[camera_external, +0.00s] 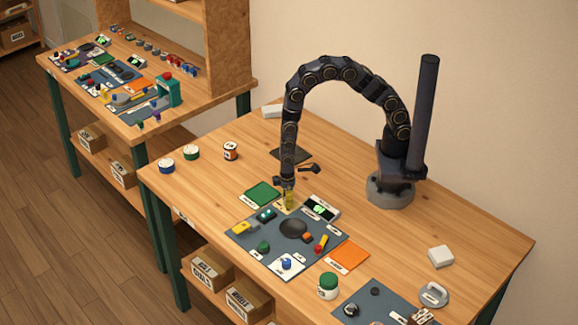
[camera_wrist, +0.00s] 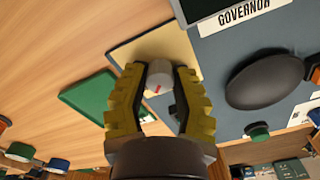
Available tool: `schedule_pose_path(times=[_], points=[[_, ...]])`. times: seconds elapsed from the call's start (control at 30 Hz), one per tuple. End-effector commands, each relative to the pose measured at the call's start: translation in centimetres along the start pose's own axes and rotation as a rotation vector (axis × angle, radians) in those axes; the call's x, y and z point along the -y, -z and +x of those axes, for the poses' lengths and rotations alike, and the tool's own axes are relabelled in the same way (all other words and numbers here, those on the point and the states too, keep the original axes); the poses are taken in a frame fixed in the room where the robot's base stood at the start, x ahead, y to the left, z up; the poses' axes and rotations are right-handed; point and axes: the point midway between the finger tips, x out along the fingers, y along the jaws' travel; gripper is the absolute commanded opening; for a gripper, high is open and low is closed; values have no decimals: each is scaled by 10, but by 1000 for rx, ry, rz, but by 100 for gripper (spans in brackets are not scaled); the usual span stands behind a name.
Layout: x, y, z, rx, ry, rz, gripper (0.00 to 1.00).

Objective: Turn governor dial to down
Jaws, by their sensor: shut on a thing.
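A light grey dial (camera_wrist: 160,76) with a small red mark stands on a beige plate (camera_wrist: 128,48) in the wrist view. The red mark shows at its lower left, near the fingertips. My gripper (camera_wrist: 156,84) has its two yellow fingers on either side of the dial and is shut on it. A white label reading GOVERNOR (camera_wrist: 243,12) lies beside the plate. In the external view my gripper (camera_external: 289,199) points down over the beige plate, and its fingers hide the dial. The mark's bearing against any "down" legend cannot be read.
A green pad (camera_external: 261,194) lies left of my gripper, and a device with a green display (camera_external: 320,208) stands close to its right. The blue-grey board (camera_external: 268,259) holds a black disc (camera_external: 294,228) and several small parts.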

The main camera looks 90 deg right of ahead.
Motion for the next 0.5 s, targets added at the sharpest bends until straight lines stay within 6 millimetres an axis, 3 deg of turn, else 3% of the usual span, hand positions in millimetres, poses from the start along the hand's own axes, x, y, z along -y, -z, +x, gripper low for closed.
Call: schedule_pose_path(times=[0.07,0.1,0.13,0.5], points=[[0,0,1,-1,0,-1,0],[0,0,1,-1,0,-1,43],[0,0,1,-1,0,-1,56],[0,0,-2,-2,0,-1,56]])
